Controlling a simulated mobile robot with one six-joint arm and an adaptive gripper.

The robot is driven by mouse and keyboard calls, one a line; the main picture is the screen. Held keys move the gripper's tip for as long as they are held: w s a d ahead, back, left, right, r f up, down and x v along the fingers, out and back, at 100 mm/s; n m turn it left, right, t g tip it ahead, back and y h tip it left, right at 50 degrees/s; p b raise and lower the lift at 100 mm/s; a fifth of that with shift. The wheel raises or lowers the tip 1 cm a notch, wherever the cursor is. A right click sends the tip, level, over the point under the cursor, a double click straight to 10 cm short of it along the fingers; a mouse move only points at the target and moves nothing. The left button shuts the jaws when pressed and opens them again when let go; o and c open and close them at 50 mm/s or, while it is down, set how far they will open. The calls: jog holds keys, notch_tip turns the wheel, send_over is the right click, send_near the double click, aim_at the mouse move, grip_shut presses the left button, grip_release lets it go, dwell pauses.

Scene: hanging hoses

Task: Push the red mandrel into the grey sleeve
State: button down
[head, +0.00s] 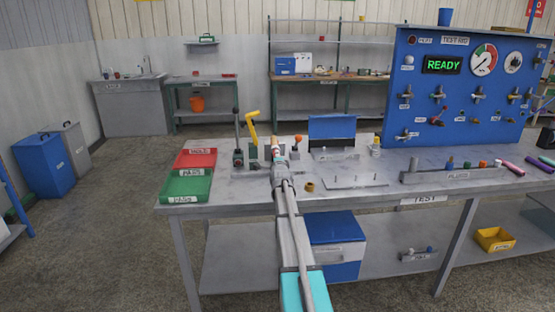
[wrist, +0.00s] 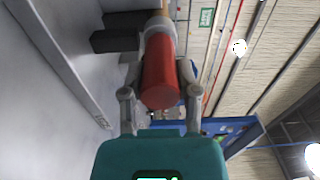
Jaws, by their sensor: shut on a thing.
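The red mandrel (wrist: 160,78) is a short red cylinder, seen end-on and slightly tilted in the wrist view. My gripper (wrist: 160,88) is shut on it, one finger on each side. Beyond the mandrel a grey ring-shaped part (wrist: 159,28), apparently the grey sleeve, lines up with its far end, with a tan piece above. I cannot tell how deep the mandrel sits in it. In the head view my gripper (head: 277,160) is over the bench's left part, and my own arm hides most of the work.
Dark blocks of a fixture (wrist: 118,32) stand close left of the mandrel. On the bench, a yellow lever (head: 251,127) and an orange-knobbed part (head: 297,142) flank my gripper. Red (head: 195,159) and green trays lie left. A blue test panel (head: 465,85) stands right, reading READY.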

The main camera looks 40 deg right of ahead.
jog(key=shift+w+d+r, duration=0.1)
jog(key=shift+w+d, duration=0.15)
jog(key=shift+w, duration=0.15)
dwell(1.0)
jog(key=shift+c, duration=1.3)
grip_release()
jog(key=v, duration=1.2)
